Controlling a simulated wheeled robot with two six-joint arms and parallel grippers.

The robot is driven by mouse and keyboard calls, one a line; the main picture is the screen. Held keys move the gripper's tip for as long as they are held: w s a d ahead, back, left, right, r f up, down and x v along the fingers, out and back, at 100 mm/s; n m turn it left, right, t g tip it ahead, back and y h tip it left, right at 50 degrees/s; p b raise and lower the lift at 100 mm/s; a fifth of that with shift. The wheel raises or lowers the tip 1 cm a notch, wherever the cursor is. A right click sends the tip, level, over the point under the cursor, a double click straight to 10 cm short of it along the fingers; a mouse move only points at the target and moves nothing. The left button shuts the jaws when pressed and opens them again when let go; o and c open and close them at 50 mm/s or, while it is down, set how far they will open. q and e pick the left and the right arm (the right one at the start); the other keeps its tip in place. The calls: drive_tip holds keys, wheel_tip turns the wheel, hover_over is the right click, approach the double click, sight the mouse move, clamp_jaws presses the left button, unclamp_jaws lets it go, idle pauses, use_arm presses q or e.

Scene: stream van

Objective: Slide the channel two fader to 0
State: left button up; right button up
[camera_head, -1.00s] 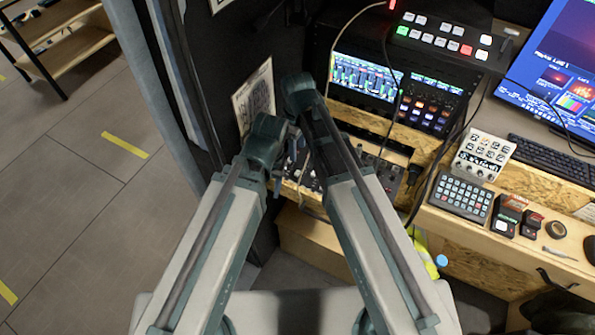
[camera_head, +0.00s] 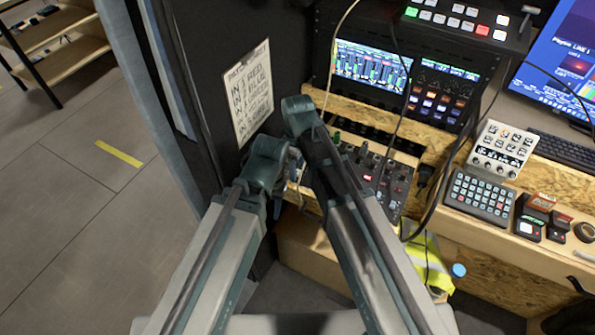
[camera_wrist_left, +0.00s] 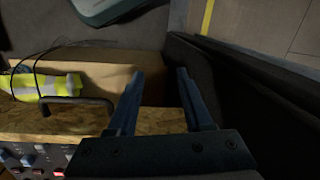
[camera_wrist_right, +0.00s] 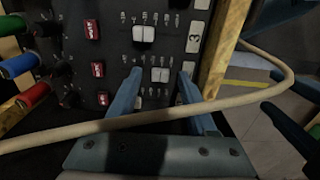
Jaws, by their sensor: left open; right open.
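The mixer panel (camera_head: 382,178) is set in a wooden frame below the screens, partly hidden by my right arm. In the right wrist view, its panel fills the upper middle, with an upper fader cap (camera_wrist_right: 144,35) and a lower fader cap (camera_wrist_right: 160,75), both whitish.
A pale cable (camera_wrist_right: 150,118) crosses in front of my right fingers. Colored plugs (camera_wrist_right: 20,65) stick out at the left of that view. A wooden box and a yellow vest (camera_head: 428,262) are below. A paper sign (camera_head: 248,92) hangs on the dark wall.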

clamp_jaws()
idle(1.4)
